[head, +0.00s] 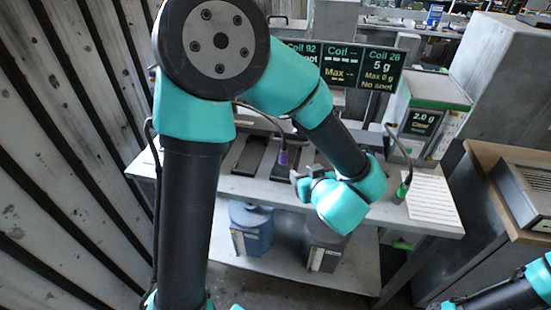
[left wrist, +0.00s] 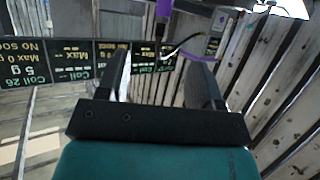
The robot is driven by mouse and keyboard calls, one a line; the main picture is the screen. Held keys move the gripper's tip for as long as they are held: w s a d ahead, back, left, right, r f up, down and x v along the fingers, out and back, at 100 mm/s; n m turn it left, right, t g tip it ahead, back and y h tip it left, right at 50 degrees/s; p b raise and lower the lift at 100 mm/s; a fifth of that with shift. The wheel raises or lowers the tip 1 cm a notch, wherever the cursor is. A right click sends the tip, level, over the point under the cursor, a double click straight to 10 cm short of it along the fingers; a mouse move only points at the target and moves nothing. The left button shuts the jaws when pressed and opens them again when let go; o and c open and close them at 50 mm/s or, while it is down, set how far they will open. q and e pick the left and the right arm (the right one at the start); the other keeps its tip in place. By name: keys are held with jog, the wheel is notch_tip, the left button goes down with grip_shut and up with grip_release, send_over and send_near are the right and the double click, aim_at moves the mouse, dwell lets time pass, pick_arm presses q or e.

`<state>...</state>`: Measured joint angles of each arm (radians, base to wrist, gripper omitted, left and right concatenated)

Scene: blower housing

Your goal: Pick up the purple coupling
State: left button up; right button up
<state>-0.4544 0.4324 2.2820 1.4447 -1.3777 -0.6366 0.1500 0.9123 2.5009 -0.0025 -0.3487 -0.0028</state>
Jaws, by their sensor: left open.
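The purple coupling (head: 283,157) hangs at the end of a dark cable above the bench in the head view. My left gripper (head: 302,180) is just below and to the right of it, with its jaws open and nothing seen between them. In the left wrist view a purple piece, which looks like the coupling (left wrist: 162,9), shows at the top edge, beyond the open fingers of my left gripper (left wrist: 162,62). Part of my right arm shows at the bottom right of the head view, but its gripper is out of sight.
A green coupling (head: 402,189) hangs on another cable at the right. Display panels (head: 341,65) stand behind the bench (head: 264,190). A scale-like box (head: 428,112) stands at the back right. Blue (head: 251,229) and grey (head: 325,245) canisters stand on the lower shelf.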

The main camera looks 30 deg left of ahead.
aim_at(285, 157)
pick_arm(q)
jog(key=shift+s+a+r, duration=0.15)
jog(key=shift+s+a, duration=0.05)
jog(key=shift+s, duration=0.05)
jog(key=x, duration=1.2)
jog(key=shift+a, duration=0.15)
jog(key=shift+x, duration=2.65)
grip_shut()
